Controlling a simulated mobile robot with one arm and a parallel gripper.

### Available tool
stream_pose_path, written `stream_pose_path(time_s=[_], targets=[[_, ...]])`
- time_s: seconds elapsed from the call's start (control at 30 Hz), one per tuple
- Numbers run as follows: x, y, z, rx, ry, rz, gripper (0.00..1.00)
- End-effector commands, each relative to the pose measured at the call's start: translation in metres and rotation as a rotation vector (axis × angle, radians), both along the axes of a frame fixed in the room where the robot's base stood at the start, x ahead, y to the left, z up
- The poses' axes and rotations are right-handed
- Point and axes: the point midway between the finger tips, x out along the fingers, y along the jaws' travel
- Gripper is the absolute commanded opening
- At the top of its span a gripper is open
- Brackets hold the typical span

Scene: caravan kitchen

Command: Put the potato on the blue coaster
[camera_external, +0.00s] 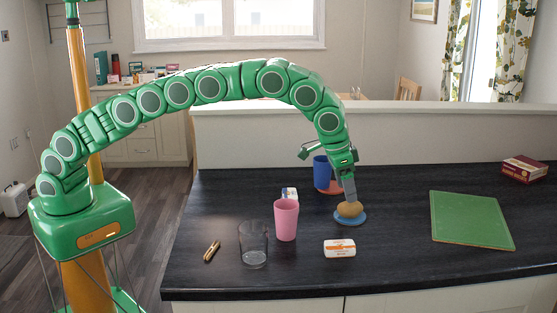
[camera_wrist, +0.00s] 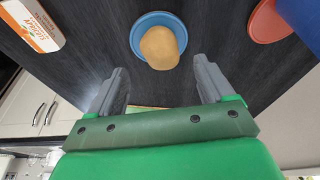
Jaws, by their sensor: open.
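The potato (camera_external: 350,210) is light brown and rests on the blue coaster (camera_external: 350,219) on the dark counter. In the wrist view the potato (camera_wrist: 160,47) sits on the blue coaster (camera_wrist: 139,24), a little toward its lower edge, with the rim showing around much of it. My gripper (camera_external: 349,201) is at the potato in the outside view. In the wrist view my gripper (camera_wrist: 162,72) has its two grey fingers wide apart, with the potato beyond their tips and no finger seen touching it.
A pink cup (camera_external: 286,219), a clear glass (camera_external: 253,245) and a white and orange box (camera_external: 340,248) stand nearby. A blue cup (camera_external: 321,172) stands by a red coaster (camera_external: 331,187) behind my gripper. A green board (camera_external: 470,220) lies right, with bare counter between.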

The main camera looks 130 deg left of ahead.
Motion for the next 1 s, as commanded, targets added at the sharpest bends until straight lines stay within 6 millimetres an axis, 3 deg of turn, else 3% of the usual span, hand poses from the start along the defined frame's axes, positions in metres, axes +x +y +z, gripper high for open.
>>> stream_pose_path(time_s=[0.1, 0.3, 0.73, 0.87, 1.0], targets=[[-0.004, -0.005, 0.025, 0.002, -0.003, 0.0, 0.81], [-0.009, -0.011, 0.055, 0.003, -0.004, -0.001, 0.81], [-0.012, -0.016, 0.064, 0.0, 0.001, -0.004, 0.81], [-0.015, -0.033, 0.072, -0.007, 0.012, -0.027, 0.81], [-0.023, -0.066, 0.088, -0.017, 0.027, -0.07, 0.81]])
